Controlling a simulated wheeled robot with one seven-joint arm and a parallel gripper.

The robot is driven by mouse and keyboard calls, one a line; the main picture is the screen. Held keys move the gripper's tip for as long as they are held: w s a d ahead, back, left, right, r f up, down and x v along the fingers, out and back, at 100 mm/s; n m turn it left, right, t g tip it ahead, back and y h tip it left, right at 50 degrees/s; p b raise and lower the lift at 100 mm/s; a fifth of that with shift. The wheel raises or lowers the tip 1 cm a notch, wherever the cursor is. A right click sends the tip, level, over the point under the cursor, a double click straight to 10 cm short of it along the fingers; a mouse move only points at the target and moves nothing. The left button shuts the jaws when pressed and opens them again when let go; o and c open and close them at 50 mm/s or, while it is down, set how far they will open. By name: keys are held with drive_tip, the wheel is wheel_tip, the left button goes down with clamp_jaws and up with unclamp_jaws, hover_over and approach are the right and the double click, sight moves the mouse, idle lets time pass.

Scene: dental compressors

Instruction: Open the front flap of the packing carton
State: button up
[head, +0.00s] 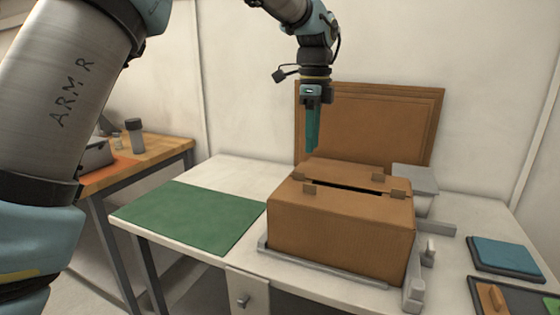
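The brown packing carton (335,235) stands on the white table. Its front flap (350,203) lies flat across the near part of the top. A rear flap (345,173) lies behind it, and a narrow dark slit runs between the two on the right. The carton's inside is hidden.
A grey frame (330,269) borders the carton's base. Brown panels (400,120) stand behind it. A grey block (415,178) is at the back right. A blue pad (505,254) and a dark tray (510,297) lie right. A green mat (190,215) lies clear on the left.

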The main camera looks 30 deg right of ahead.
wheel_tip(320, 180, down, 11)
drive_tip(key=shift+r+p, duration=0.15)
drive_tip(key=shift+p, duration=0.7)
drive_tip(key=shift+c, duration=0.2)
clamp_jaws()
idle(0.7)
